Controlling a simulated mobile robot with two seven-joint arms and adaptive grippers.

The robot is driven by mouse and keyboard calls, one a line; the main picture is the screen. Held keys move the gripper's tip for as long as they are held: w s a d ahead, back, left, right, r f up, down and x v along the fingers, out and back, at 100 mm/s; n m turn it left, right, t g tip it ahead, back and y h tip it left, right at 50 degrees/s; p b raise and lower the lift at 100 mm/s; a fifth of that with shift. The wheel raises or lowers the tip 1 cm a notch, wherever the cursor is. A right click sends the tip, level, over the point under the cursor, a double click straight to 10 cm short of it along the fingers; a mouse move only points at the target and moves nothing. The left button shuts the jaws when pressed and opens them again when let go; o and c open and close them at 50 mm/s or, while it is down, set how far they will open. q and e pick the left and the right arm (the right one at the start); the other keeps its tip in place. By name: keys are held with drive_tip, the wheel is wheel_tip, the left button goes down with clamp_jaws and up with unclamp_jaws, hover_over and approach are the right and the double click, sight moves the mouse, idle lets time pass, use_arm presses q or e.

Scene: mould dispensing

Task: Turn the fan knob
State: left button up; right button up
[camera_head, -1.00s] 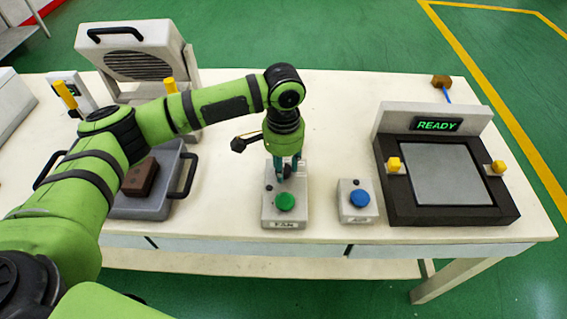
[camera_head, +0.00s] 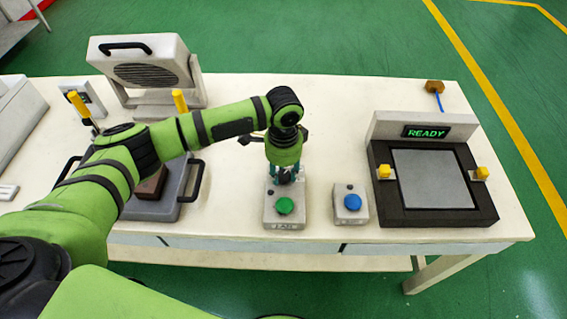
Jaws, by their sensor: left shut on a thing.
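The fan control box (camera_head: 285,218) is a light grey box with a green button (camera_head: 285,205) and a FAN label on its front edge. My left gripper (camera_head: 285,176) points down over the back part of this box, behind the green button. Its fingers are shut on the fan knob, which is mostly hidden between them and under the wrist. The fan (camera_head: 145,68), a pale housing with a dark grille and a black handle, stands at the back left. My right gripper is not in view.
A box with a blue button (camera_head: 351,202) stands just right of the fan box. A dark plate station with a READY display (camera_head: 426,132) is at the right. A grey tray (camera_head: 165,208) holding a brown block (camera_head: 152,184) lies left. The table's back middle is clear.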

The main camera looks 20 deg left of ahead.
sight(283, 175)
use_arm(q)
drive_tip(key=shift+s+m+p, duration=0.1)
drive_tip(key=shift+m+p, duration=0.6)
drive_tip(key=shift+m, duration=0.4)
drive_tip(key=o, duration=1.1)
drive_tip(key=shift+o, duration=0.2)
drive_tip(key=shift+r, duration=0.1)
wheel_tip(283, 175, up, 12)
